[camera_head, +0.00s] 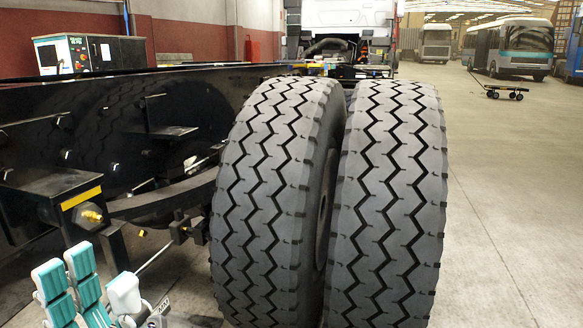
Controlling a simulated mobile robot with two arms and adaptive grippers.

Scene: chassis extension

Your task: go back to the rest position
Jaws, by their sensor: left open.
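My left gripper (94,282) shows at the bottom left, with teal and white fingers. It is open, with no object seen between its fingers. It is in front of the black truck chassis frame (40,110) and to the left of the tyres, apart from them. Its base is partly cut off by the lower picture edge. My right gripper is not in view.
Two large truck tyres (265,210) stand side by side in the middle. A yellow-marked black bracket (50,185) juts from the chassis near my left gripper. A white truck cab (335,15) stands behind. Open concrete floor (510,210) lies to the right.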

